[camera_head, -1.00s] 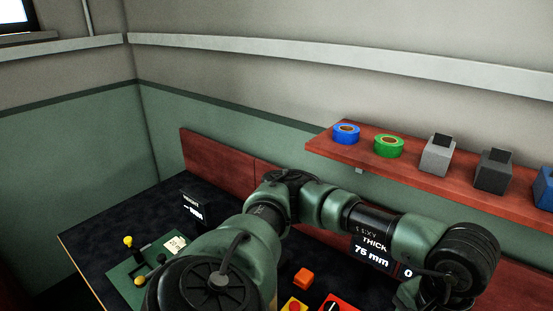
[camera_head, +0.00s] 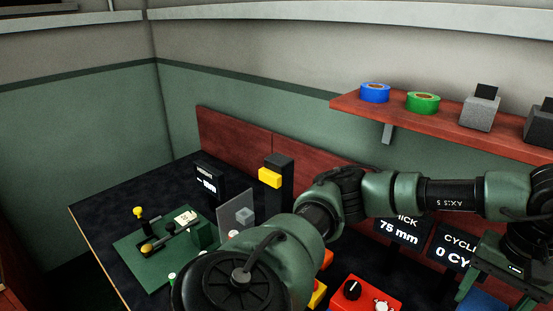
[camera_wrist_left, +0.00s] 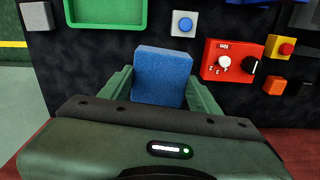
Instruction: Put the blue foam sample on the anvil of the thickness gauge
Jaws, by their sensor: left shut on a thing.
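The blue foam sample (camera_wrist_left: 163,75) is a block held between the fingers of my left gripper (camera_wrist_left: 160,88) in the left wrist view. In the head view a blue patch (camera_head: 483,301) shows under that gripper at the lower right edge. A dark post with a yellow block (camera_head: 270,178) stands at the back of the bench, with a grey panel (camera_head: 237,215) before it. A green base with yellow-knobbed levers (camera_head: 160,243) lies to the left. My right gripper is not in view.
A black sign (camera_head: 398,228) reads 75 mm beside a cycle sign (camera_head: 457,248). A red box with a black knob (camera_head: 365,293) is near the front. The wrist view shows a green tray (camera_wrist_left: 120,26), a blue button (camera_wrist_left: 183,24) and an orange block (camera_wrist_left: 272,86). A red shelf (camera_head: 440,125) overhangs the right.

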